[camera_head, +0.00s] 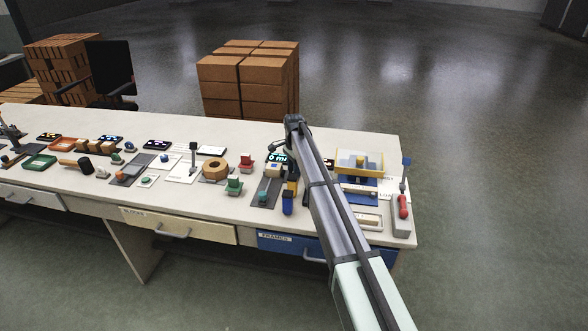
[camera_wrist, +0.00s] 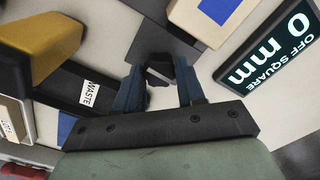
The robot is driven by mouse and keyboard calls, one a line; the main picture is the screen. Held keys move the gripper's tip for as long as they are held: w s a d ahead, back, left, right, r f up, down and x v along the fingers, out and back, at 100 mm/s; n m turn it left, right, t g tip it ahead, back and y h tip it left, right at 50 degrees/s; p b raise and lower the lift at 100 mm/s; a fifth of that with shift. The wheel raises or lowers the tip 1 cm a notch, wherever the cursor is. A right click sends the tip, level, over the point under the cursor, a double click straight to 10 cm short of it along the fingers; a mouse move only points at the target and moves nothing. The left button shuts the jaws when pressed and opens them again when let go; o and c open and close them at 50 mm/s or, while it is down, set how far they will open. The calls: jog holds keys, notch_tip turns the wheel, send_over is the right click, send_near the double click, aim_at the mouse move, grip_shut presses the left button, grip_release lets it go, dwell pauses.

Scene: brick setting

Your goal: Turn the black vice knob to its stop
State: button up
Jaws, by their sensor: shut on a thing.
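In the wrist view my gripper (camera_wrist: 157,80) reaches down with its two blue fingers on either side of the small black knob (camera_wrist: 159,70). The fingers are shut on the knob, and its far end meets a dark grey part (camera_wrist: 165,42) of the vice. How far the knob is turned cannot be told. A display (camera_wrist: 275,55) to the right reads "OFF SQUARE 0 mm". In the head view the display (camera_head: 278,157) is partly covered by my arm, and the knob and fingertips are too small or hidden to make out.
A yellow block (camera_wrist: 45,45) and a black bin labelled "WASTE" (camera_wrist: 72,90) stand left of my gripper in the wrist view. A pale block with a blue patch (camera_wrist: 190,20) is close above. In the head view a yellow tray (camera_head: 372,163) stands right of my arm.

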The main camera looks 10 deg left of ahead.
jog(key=n, duration=1.3)
jog(key=shift+n, duration=2.4)
